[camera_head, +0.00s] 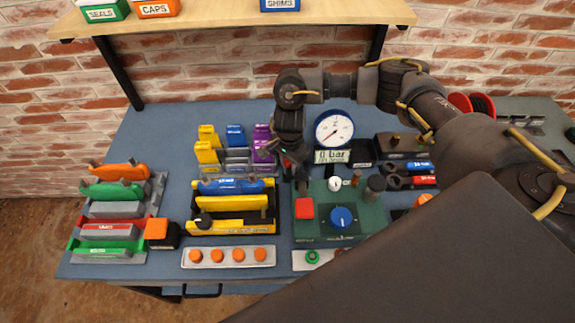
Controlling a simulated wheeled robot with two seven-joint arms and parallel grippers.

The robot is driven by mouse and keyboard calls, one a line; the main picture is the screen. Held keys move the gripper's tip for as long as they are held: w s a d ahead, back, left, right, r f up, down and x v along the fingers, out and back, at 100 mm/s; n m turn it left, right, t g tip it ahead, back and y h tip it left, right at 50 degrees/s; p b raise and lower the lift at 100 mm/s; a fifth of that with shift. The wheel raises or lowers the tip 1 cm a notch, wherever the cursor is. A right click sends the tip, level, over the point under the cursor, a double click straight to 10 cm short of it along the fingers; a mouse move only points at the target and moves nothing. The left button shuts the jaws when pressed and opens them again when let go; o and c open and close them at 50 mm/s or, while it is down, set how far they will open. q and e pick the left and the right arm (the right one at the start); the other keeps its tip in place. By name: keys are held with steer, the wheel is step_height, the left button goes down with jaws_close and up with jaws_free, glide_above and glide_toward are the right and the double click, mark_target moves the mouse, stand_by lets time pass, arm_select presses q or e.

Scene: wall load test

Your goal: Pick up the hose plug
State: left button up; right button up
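I cannot tell for certain which thing is the hose plug. Several orange round-topped plugs (238,255) sit in a row on a pale tray at the table's front edge. A green ring-shaped piece (312,257) sits on another pale plate to their right. My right gripper (290,168) points down behind the green box, beside the grey rack of coloured blocks. Its fingers are dark and small, and I cannot tell whether they are open or hold anything. My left gripper is not in view.
The green box (368,222) has a red button and a blue knob. A dial gauge (334,129) and a "0 bar" display stand behind it. A yellow tray (232,228) and coloured holders stand left. My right arm hides the table's right front.

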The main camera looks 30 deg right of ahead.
steer(key=c, duration=0.5)
steer(key=shift+r, duration=0.5)
step_height(320, 180, up, 2)
steer(key=shift+w+r, duration=0.1)
steer(key=shift+r, duration=0.1)
steer(key=s+a+r+b, duration=0.1)
steer(key=s+a+r, duration=0.1)
steer(key=s+r, duration=0.1)
steer(key=s+a+r+b, duration=0.1)
steer(key=s+a+r, duration=0.1)
steer(key=s, duration=0.3)
steer(key=s+a+r+b, duration=0.1)
steer(key=s+a+r, duration=0.1)
steer(key=s+r, duration=0.2)
steer(key=shift+s+a+r, duration=0.2)
steer(key=shift+a+r, duration=0.1)
steer(key=shift+a, duration=0.1)
steer(key=shift+w, duration=0.1)
